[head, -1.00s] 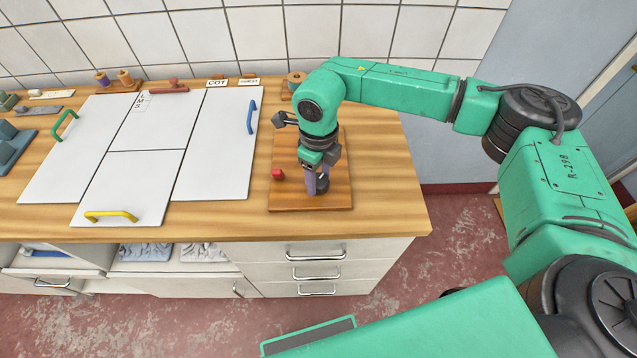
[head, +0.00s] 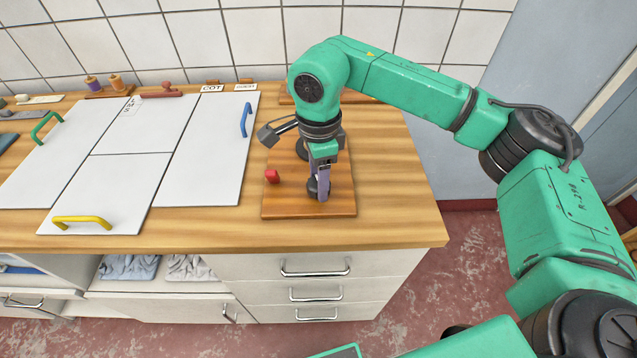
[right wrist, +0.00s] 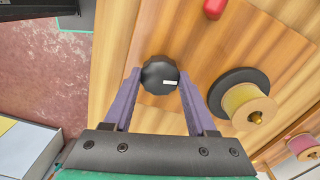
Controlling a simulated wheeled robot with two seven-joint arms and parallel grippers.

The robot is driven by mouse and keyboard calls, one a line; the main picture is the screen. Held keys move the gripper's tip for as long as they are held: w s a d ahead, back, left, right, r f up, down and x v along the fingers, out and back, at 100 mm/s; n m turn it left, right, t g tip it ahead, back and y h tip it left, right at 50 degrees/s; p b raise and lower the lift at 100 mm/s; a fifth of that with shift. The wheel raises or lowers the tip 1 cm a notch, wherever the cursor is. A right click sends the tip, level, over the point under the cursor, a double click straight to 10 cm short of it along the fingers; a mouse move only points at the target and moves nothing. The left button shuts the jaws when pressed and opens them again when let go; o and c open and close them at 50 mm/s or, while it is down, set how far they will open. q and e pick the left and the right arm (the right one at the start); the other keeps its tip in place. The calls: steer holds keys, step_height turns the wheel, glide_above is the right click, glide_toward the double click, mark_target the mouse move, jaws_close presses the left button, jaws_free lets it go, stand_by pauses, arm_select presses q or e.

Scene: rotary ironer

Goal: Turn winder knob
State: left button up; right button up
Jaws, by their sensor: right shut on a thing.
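The winder's black knob (head: 312,187) stands near the front of a wooden base board (head: 285,208) on the counter. In the right wrist view the knob (right wrist: 158,72) is round with scalloped edges and has a short white mark on its right side. My right gripper (head: 320,193) points down at the knob with its purple fingers. In the wrist view one finger is on each side of the knob, and the gripper (right wrist: 160,80) is shut on it. A yellow spool (right wrist: 247,105) on a black disc sits beside the knob. My left gripper is out of view.
A red piece (head: 272,176) stands on the board left of the knob. White panels with a blue handle (head: 246,119) and a yellow handle (head: 82,219) lie to the left. The counter right of the board (head: 395,185) is clear; drawers (head: 315,268) are below.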

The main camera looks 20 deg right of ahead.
steer(key=shift+r+n, duration=0.15)
steer(key=shift+n, duration=0.45)
steer(key=o, duration=1.4)
steer(key=shift+b, duration=0.3)
step_height(320, 180, up, 7)
steer(key=shift+r+b, duration=0.1)
steer(key=shift+b, duration=0.4)
step_height(320, 180, up, 7)
steer(key=shift+r+p, duration=0.15)
steer(key=shift+p, duration=0.45)
